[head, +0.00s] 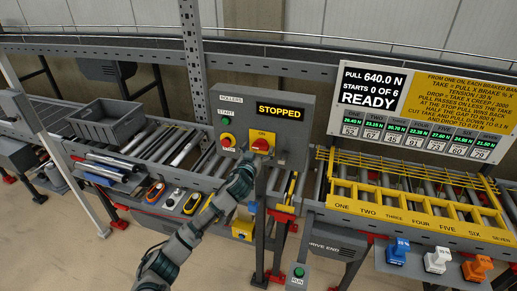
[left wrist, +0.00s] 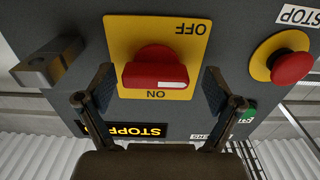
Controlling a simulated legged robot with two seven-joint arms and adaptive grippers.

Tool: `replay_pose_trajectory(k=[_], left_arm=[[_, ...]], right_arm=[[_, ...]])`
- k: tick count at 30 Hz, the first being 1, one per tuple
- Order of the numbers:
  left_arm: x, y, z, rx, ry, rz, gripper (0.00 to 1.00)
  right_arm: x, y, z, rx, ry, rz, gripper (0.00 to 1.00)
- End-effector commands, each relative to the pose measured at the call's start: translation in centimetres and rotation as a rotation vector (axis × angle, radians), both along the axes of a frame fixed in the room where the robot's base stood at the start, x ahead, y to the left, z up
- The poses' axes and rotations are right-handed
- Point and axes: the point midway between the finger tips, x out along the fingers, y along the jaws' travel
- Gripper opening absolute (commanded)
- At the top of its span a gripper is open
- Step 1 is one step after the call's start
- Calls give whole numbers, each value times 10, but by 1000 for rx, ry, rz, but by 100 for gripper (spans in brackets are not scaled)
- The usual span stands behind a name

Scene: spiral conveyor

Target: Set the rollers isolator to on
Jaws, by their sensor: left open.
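The rollers isolator is a red rotary handle on a yellow plate (head: 264,135), on the grey rollers panel (head: 294,128). In the left wrist view the panel appears upside down, and the red handle (left wrist: 155,70) lies horizontal with a white mark towards its right end. The plate (left wrist: 125,30) reads OFF at the top and ON at the bottom of that view. My left gripper (head: 252,158) is at the isolator, its fingers (left wrist: 158,88) open on either side of the handle; I cannot tell whether they touch it. My right gripper is not in view.
A red stop button (head: 227,140) on yellow sits left of the isolator, below the start button (head: 227,121). The display (head: 281,111) reads STOPPED. A grey block (left wrist: 48,65) juts from the panel near one finger. A grey crate (head: 104,116) sits on the rollers.

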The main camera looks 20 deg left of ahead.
Motion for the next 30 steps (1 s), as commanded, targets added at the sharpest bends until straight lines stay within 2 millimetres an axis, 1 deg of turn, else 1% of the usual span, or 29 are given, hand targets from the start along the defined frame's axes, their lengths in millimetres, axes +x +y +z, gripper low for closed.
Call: replay_pose_trajectory(k=[1,2,3,5,6,8,9,21,26,30], left_arm=[[0,-1,0,0,0,0,92],[0,-1,0,0,0,0,84],[0,-1,0,0,0,0,74],[0,-1,0,0,0,0,59],[0,-1,0,0,0,0,49],[0,-1,0,1,1,1,34],[0,-1,0,1,1,2,32],[0,-1,2,19,-3,-1,32],[0,-1,2,80,-4,-1,32],[0,0,3,174,-7,1,32]], right_arm=[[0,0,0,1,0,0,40],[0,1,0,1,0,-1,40],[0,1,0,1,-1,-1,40],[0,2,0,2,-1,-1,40],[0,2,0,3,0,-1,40],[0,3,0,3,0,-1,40],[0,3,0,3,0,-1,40],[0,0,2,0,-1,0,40],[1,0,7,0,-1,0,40],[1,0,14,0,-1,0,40]])
